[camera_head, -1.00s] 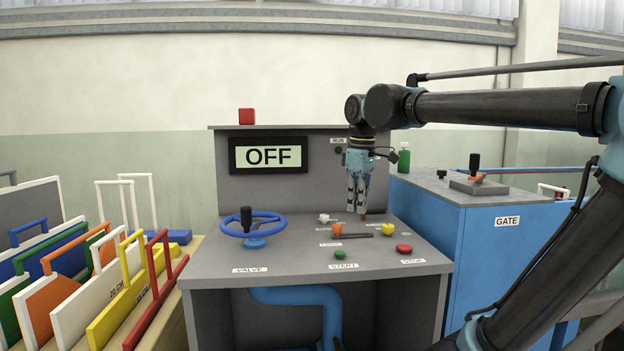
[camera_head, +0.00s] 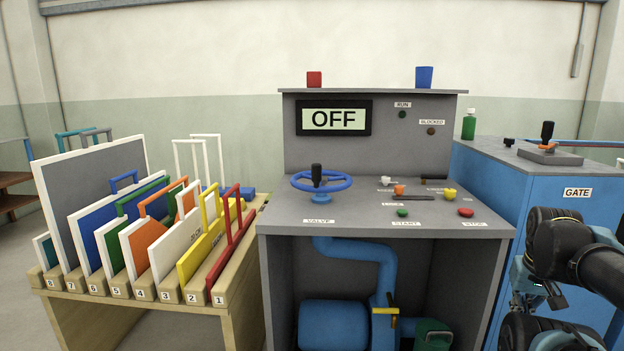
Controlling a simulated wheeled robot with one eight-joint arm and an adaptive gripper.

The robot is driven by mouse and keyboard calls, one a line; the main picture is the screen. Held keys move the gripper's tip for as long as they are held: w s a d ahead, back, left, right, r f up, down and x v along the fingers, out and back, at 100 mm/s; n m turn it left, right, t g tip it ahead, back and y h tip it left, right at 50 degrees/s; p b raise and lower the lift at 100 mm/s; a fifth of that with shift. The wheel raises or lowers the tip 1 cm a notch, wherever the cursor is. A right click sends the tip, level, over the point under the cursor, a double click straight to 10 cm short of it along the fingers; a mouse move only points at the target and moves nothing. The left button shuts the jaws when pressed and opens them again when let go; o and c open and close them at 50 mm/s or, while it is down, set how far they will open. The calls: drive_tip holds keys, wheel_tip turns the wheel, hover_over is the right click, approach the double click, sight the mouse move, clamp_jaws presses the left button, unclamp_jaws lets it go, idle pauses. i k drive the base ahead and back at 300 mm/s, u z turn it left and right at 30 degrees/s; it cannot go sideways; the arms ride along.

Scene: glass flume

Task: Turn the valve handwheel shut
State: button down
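The blue valve handwheel (camera_head: 343,185) lies flat on the left part of the grey console top, on a blue hub above the VALVE label (camera_head: 318,221). Its black knob (camera_head: 316,174) stands upright. How far the valve is turned cannot be read. The display (camera_head: 334,119) above reads OFF. My gripper (camera_head: 525,285) is at the lower right, beside the console's right edge and well away from the handwheel. Only light blue and black parts of it show; its fingertips cannot be made out.
The console top (camera_head: 285,215) also carries a green button (camera_head: 402,212), a red button (camera_head: 466,212) and several small knobs. A rack (camera_head: 245,300) of coloured panels stands at left. A blue GATE cabinet (camera_head: 500,175) with a green bottle (camera_head: 469,125) stands at right. Space above the handwheel is free.

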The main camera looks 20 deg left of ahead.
sight(318, 181)
drive_tip(key=z, duration=0.45)
drive_tip(key=k, duration=1.35)
drive_tip(key=u, duration=2.2)
drive_tip(key=i, duration=1)
